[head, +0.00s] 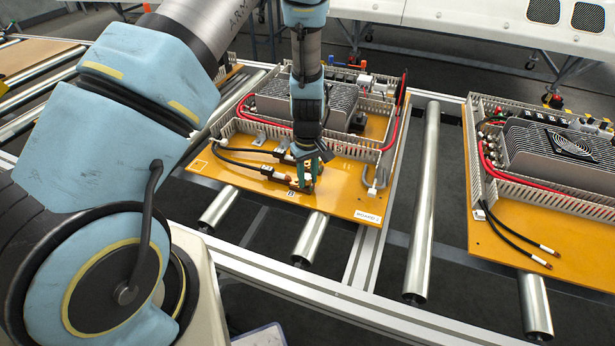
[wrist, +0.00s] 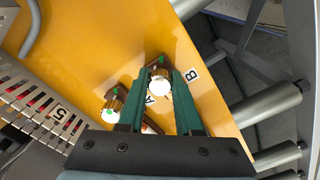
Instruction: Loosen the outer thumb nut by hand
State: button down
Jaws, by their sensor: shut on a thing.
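In the wrist view, the outer thumb nut (wrist: 160,75), brass with a white end and a green mark, stands beside the "B" label (wrist: 191,75) on the orange board. My gripper (wrist: 157,65) has its two green fingers on either side of this nut, shut on it. A second brass thumb nut (wrist: 115,104) stands apart to the left, near the "A" label (wrist: 150,99), outside the fingers. In the head view my gripper (head: 308,182) is low over the front part of the board (head: 340,200) and hides most of the nut.
Black cables (head: 240,163) lie on the board left of my gripper. Slotted grey duct (head: 350,152) runs behind it, and in the wrist view it shows at the left (wrist: 40,103). A second board (head: 510,255) sits on rollers to the right.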

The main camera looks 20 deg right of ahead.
jog(key=shift+d+r, duration=0.1)
jog(key=shift+d, duration=0.2)
jog(key=n+p, duration=0.1)
jog(key=n, duration=0.4)
jog(key=shift+r+n+p, duration=0.15)
jog(key=shift+n+p, duration=0.2)
jog(key=shift+n, duration=0.05)
jog(key=n+p, duration=0.1)
jog(key=n, duration=0.2)
jog(key=shift+d+n, duration=0.1)
jog(key=shift+n, duration=0.9)
jog(key=c, duration=0.8)
grip_release()
jog(key=shift+f, duration=0.25)
jog(key=shift+o, duration=0.6)
